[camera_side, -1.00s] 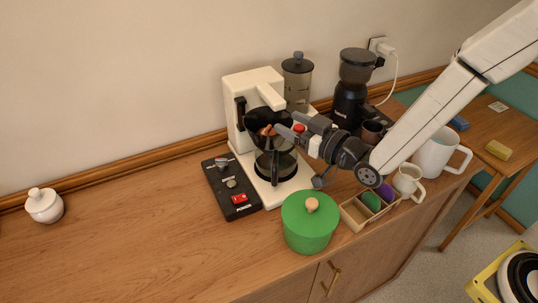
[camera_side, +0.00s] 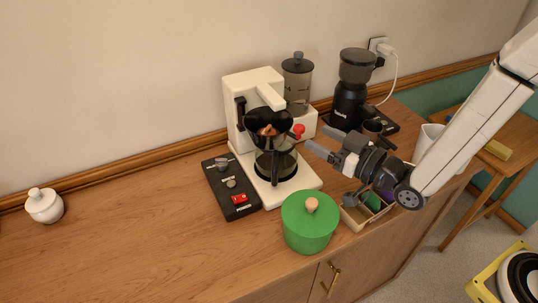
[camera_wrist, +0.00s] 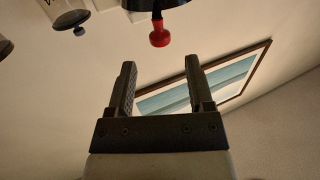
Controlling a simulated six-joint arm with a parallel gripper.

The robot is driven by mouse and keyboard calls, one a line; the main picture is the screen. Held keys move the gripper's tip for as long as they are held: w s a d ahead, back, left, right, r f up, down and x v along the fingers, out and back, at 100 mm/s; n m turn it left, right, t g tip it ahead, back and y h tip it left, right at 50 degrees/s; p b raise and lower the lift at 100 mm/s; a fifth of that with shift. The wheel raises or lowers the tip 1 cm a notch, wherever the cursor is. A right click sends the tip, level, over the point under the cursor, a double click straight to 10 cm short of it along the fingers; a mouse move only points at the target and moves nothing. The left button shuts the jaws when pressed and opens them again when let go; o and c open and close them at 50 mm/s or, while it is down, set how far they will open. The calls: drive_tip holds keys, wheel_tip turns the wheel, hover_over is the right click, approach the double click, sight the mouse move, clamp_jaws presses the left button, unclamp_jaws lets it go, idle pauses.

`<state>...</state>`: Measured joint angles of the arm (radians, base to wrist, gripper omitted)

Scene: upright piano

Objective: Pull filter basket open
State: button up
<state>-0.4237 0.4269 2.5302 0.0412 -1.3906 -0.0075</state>
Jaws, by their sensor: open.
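The white coffee maker (camera_side: 240,88) stands on the cabinet top against the wall. Its black filter basket (camera_side: 262,122) sits above the glass carafe (camera_side: 277,164), with something brown visible inside its open top. A red knob (camera_side: 298,130) shows at the basket's right. In the wrist view, a red knob (camera_wrist: 158,36) hangs from a dark rounded part at the top, beyond the fingertips. My gripper (camera_side: 318,140) is open and empty, just right of the knob and apart from it. Both fingers of my gripper (camera_wrist: 160,66) show spread in the wrist view.
A green lidded pot (camera_side: 308,226) and a divided wooden box (camera_side: 358,219) stand in front. A black grinder (camera_side: 350,95) is behind, and a black panel with a red switch (camera_side: 229,190) lies left of the coffee maker. The cabinet top farther left is mostly clear.

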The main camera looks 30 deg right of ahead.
drive_tip(key=shift+w+a+r, duration=0.1)
drive_tip(key=shift+w, duration=0.05)
drive_tip(key=c, duration=0.9)
drive_tip(key=shift+w+r+y, duration=0.1)
drive_tip(key=shift+w+y, duration=0.1)
drive_tip(key=shift+y, duration=0.1)
clamp_jaws()
drive_tip(key=w+r+n+y, duration=0.1)
drive_tip(key=y, duration=0.1)
drive_tip(key=w+a+r+n+g+y, duration=0.1)
drive_tip(key=w+r+n+y, duration=0.1)
drive_tip(key=y, duration=0.1)
drive_tip(key=w+r+n+y, duration=0.1)
drive_tip(key=w+y, duration=0.1)
drive_tip(key=shift+w+a+r+n+g, duration=0.15)
drive_tip(key=shift+a+r+n+g, duration=0.15)
drive_tip(key=shift+r+g, duration=0.1)
drive_tip(key=d+f+n+g+y, duration=0.1)
drive_tip(key=d+f+n+g, duration=0.1)
drive_tip(key=d+n+g, duration=0.7)
drive_tip(key=d+g, duration=0.7)
drive_tip(key=shift+w+d+n, duration=0.35)
drive_tip(key=shift+d+n, duration=0.05)
